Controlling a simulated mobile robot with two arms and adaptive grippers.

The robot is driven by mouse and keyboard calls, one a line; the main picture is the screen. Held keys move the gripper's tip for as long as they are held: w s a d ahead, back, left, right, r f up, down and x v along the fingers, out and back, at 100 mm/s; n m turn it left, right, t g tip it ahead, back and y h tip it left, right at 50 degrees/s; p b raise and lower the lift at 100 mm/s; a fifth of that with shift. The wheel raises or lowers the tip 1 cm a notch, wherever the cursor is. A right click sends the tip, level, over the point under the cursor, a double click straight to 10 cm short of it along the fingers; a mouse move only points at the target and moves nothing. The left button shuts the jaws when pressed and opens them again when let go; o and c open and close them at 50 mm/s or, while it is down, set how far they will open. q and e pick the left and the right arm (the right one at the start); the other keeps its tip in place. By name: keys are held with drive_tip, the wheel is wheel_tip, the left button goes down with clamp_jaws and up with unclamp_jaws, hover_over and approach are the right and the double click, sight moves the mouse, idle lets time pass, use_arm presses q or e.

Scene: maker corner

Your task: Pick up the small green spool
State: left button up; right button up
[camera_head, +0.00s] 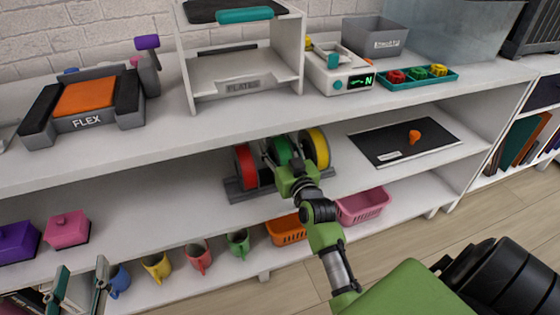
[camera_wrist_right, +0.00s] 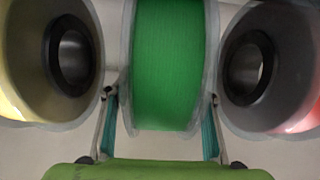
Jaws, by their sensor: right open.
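A green spool (camera_head: 281,148) stands in a dark rack (camera_head: 237,192) on the middle shelf, between a red spool (camera_head: 246,167) and a yellow spool (camera_head: 316,148). My right gripper (camera_head: 290,165) reaches in front of it and hides its lower part. In the right wrist view the green spool (camera_wrist_right: 168,65) fills the middle. The open fingers of my right gripper (camera_wrist_right: 160,98) lie on either side of its near edge; I cannot tell whether they touch it. My left gripper (camera_head: 82,282) is open and empty at the lower left, in front of the lower shelf.
The yellow (camera_wrist_right: 60,60) and red spools (camera_wrist_right: 262,65) flank the fingers closely. A teal tray (camera_head: 424,80) with small red, green and yellow round items sits on the top shelf. A black mat (camera_head: 390,150) lies right of the rack. Mugs and baskets stand below.

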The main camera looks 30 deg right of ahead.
drive_tip(key=shift+w+d, duration=0.15)
drive_tip(key=shift+w, duration=0.45)
clamp_jaws()
use_arm(q)
drive_tip(key=shift+w+d+r+t, duration=0.1)
drive_tip(key=shift+d+r+t, duration=0.1)
drive_tip(key=shift+r+t, duration=0.65)
use_arm(e)
drive_tip(key=shift+r, duration=0.1)
use_arm(q)
drive_tip(key=shift+r+g, duration=0.15)
drive_tip(key=shift+g, duration=0.1)
